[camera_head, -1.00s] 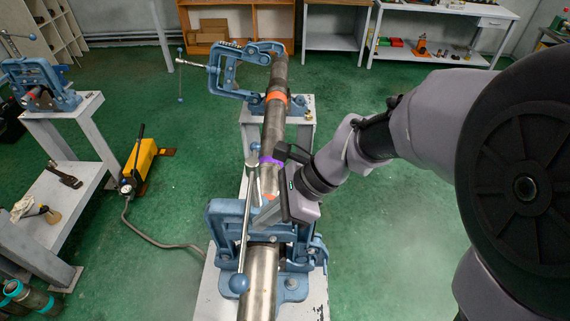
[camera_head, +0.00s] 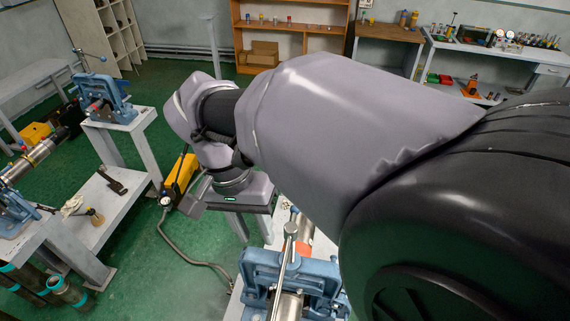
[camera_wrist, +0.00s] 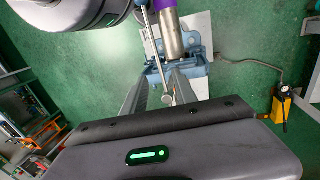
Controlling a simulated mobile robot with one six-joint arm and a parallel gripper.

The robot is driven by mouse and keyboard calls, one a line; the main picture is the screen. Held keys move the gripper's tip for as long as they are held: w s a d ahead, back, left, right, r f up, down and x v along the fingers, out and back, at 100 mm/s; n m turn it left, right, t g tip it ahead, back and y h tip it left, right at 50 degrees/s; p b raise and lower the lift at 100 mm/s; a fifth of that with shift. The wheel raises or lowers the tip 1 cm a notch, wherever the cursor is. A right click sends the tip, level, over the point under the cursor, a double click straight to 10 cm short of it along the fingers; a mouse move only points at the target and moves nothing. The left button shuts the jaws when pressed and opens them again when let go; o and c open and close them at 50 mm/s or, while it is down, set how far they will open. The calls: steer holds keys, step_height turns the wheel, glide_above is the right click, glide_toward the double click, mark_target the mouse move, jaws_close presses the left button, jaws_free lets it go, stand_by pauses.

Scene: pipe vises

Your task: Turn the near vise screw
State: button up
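The near blue vise (camera_head: 292,275) stands at the lower middle of the head view, partly hidden by my arm. Its sliding handle bar (camera_head: 283,268) slants across the front, with a grey ball (camera_head: 290,229) at its upper end. My gripper (camera_head: 192,200) is up and left of this vise, apart from the bar. In the wrist view, my gripper (camera_wrist: 160,75) is open and its fingers are spread. The vise (camera_wrist: 152,77) and handle bar (camera_wrist: 157,50), with a ball end (camera_wrist: 168,99), appear between and beyond the fingers.
A steel pipe (camera_wrist: 172,38) with a purple band (camera_wrist: 165,4) runs into the vise. A yellow hand pump (camera_head: 180,175) with a hose stands on the floor at left. Another blue vise (camera_head: 103,97) sits on a left bench.

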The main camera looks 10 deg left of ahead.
steer(key=b, duration=0.1)
glide_toward(279, 282)
steer(key=f, duration=0.2)
steer(key=d+f, duration=0.1)
steer(key=f, duration=0.4)
steer(key=shift+s+d, duration=0.3)
steer(key=shift+w+f, duration=0.1)
steer(key=shift+f, duration=0.3)
steer(key=shift+c, duration=1.3)
jaws_close()
steer(key=shift+r, duration=0.1)
